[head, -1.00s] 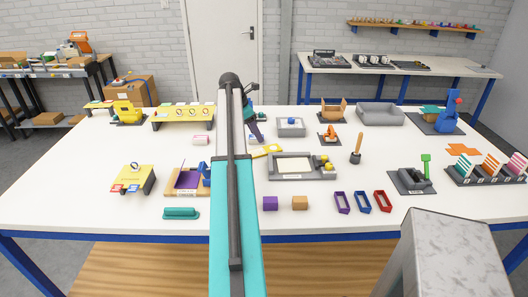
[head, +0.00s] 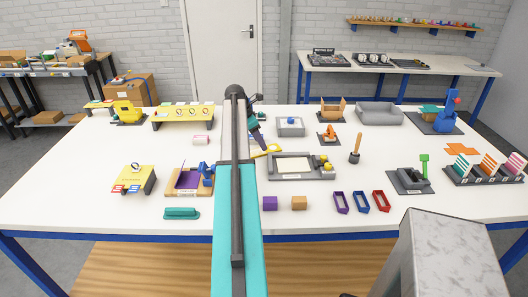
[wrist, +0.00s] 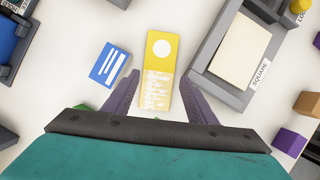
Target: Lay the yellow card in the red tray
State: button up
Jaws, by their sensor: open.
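In the head view the gripper (head: 258,143) is just left of the visible part of the card. The red tray (head: 381,201) is empty near the table's front, right of the blue and purple trays.
A blue card (wrist: 109,65) lies close left of the yellow card. A grey holder labelled SQUARE (wrist: 205,50) stands close on its right. A purple block (head: 270,203) and an orange block (head: 299,203) sit near the front. The purple tray (head: 341,202) and blue tray (head: 361,202) adjoin the red one.

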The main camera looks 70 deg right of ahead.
jog(key=shift+p+x, duration=0.6)
jog(key=shift+x, duration=1.25)
jog(key=c, duration=0.8)
jog(key=shift+r, duration=0.1)
notch_tip(320, 180, up, 10)
jog(key=b, duration=0.2)
jog(key=shift+b, duration=0.4)
jog(key=shift+d, duration=0.1)
